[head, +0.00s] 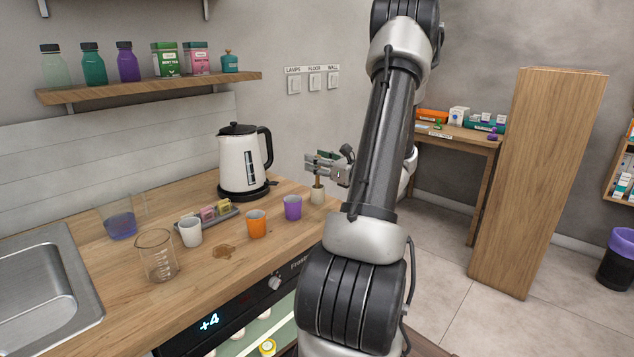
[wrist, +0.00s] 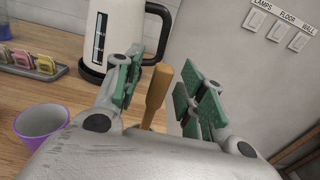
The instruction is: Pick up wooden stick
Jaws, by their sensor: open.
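The wooden stick (wrist: 157,92) stands nearly upright between the two green-padded fingers of my gripper (wrist: 160,82) in the wrist view. A gap shows on the finger's right side; on the left the stick is close to the pads, and I cannot tell if they touch. In the head view the stick (head: 316,182) rises from a small cream cup (head: 318,197) near the counter's right end. My gripper (head: 322,164) is open around the stick's upper part. The stick's lower end is hidden.
The white kettle (head: 240,160) stands behind and left of my gripper. A purple cup (head: 293,208) and an orange cup (head: 256,224) are to the left on the counter (head: 190,270). A glass beaker (head: 157,258) and the sink (head: 45,285) lie further left.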

